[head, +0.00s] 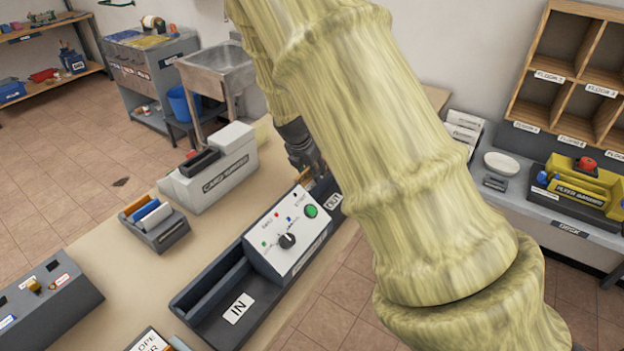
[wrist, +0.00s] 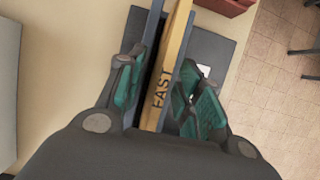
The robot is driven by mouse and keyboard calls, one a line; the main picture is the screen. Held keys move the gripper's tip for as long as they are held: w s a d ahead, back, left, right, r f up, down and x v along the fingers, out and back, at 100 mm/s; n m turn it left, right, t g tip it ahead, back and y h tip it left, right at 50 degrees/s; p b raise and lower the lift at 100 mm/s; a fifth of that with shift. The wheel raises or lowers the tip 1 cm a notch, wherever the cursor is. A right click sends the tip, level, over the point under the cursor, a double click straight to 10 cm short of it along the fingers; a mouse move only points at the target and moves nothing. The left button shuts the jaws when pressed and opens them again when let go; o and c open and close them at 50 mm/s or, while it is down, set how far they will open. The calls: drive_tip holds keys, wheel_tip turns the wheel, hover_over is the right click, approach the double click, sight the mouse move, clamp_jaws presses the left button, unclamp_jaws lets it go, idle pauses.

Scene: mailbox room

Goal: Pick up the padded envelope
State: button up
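A yellow-orange padded envelope (wrist: 172,72) marked FAST stands on edge in a dark grey holder (wrist: 209,50) in the wrist view. My gripper (wrist: 165,95) is open, with one teal-padded finger on each side of the envelope. A gap shows between the left finger and the envelope; whether the right finger touches it I cannot tell. In the head view my gripper (head: 308,165) is small and dark, at the OUT end of the grey machine, partly hidden by my arm. The envelope is mostly hidden there.
The machine's control panel (head: 290,232) and IN tray (head: 225,320) lie in front of my gripper. A grey-white card machine (head: 215,170) and a small tray of cards (head: 155,222) stand to the left. A reddish-brown object (wrist: 228,5) is at the wrist view's top edge.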

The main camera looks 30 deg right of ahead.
clamp_jaws()
drive_tip(key=shift+r+b, duration=0.1)
drive_tip(key=shift+b, duration=0.3)
